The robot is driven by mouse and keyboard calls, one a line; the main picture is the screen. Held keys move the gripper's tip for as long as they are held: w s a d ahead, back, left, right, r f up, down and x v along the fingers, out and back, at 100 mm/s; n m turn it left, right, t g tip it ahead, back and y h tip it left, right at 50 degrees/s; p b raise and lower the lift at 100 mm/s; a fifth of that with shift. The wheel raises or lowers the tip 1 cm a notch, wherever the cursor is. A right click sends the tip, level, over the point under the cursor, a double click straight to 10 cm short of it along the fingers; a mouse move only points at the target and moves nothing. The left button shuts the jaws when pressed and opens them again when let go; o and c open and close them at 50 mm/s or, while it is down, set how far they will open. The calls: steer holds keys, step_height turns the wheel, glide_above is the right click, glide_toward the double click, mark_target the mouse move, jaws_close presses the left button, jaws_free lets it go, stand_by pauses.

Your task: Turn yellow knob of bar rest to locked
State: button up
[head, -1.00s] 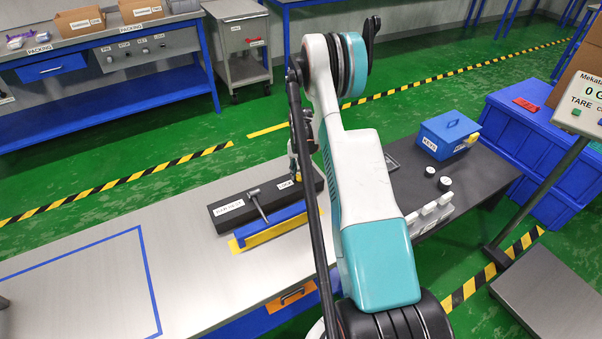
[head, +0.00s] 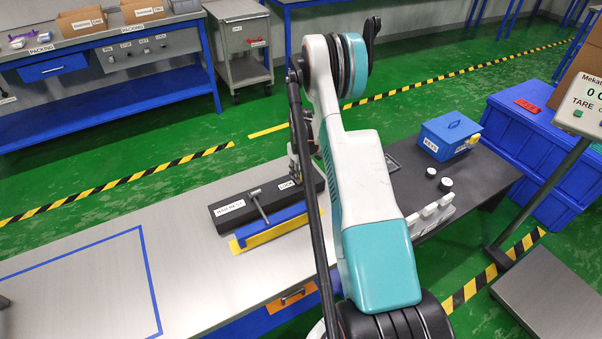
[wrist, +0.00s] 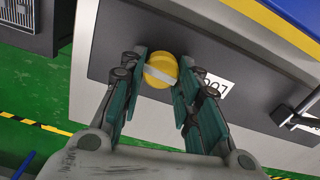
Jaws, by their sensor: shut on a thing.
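The yellow knob (wrist: 161,70) is round with a pale bar across its face, in the wrist view. My gripper (wrist: 161,76) has one finger on each side of it and is shut on it. The knob sits on the dark bar rest (wrist: 235,65), beside a white label that reads LOCK (wrist: 212,88) and is partly covered by a finger. In the head view the bar rest (head: 232,207) lies on the bench, and my arm hides the knob and most of my gripper. A metal lever (head: 259,205) stands on the bar rest.
A blue bar and yellow strip (head: 270,232) run along the bar rest's front. A blue box (head: 449,136), small round pieces (head: 446,184) and a white rack (head: 432,215) stand on the dark surface to the right.

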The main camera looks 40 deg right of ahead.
steer(key=shift+n, duration=0.6)
steer(key=o, duration=1.1)
step_height(320, 180, up, 12)
stand_by(0.5)
